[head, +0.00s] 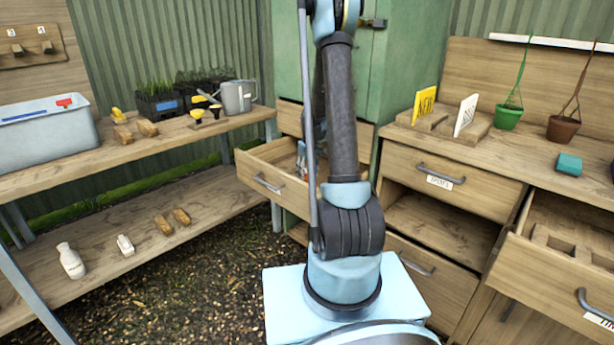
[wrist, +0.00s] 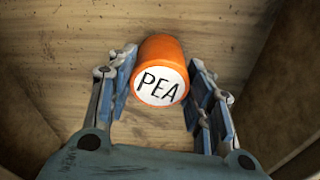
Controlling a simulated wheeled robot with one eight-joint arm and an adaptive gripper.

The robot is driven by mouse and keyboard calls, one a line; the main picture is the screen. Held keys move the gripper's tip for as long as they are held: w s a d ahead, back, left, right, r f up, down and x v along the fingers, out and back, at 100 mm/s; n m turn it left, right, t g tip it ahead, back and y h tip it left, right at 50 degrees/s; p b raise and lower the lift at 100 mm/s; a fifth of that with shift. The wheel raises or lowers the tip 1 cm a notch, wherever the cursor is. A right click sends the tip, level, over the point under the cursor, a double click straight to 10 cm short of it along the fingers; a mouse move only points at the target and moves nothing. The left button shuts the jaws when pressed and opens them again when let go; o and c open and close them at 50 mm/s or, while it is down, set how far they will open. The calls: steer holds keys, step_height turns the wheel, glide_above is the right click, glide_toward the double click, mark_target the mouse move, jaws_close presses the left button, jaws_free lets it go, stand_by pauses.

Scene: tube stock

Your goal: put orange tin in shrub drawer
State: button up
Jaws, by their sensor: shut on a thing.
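The orange tin (wrist: 160,72) has a white lid marked PEA and shows in the wrist view. My gripper (wrist: 162,68) is shut on it, one finger on each side. Below it is a bare wooden floor with walls at both sides, which looks like a drawer's inside. In the head view my arm hides most of the gripper, and a small part shows over an open drawer (head: 258,181) at the back. I cannot tell whether the tin touches the floor. No label naming a shrub drawer is readable.
A second open drawer (head: 556,262) with dividers juts out at the right. A closed labelled drawer (head: 440,172) is above an open shelf space. A bench (head: 150,145) stands left with a watering can (head: 236,97). Green pot (head: 508,116) and teal block (head: 569,164) are on the right counter.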

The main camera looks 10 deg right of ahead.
steer(key=shift+d+f, duration=0.1)
steer(key=shift+f, duration=0.3)
steer(key=o, duration=1.1)
steer(key=shift+o, duration=0.2)
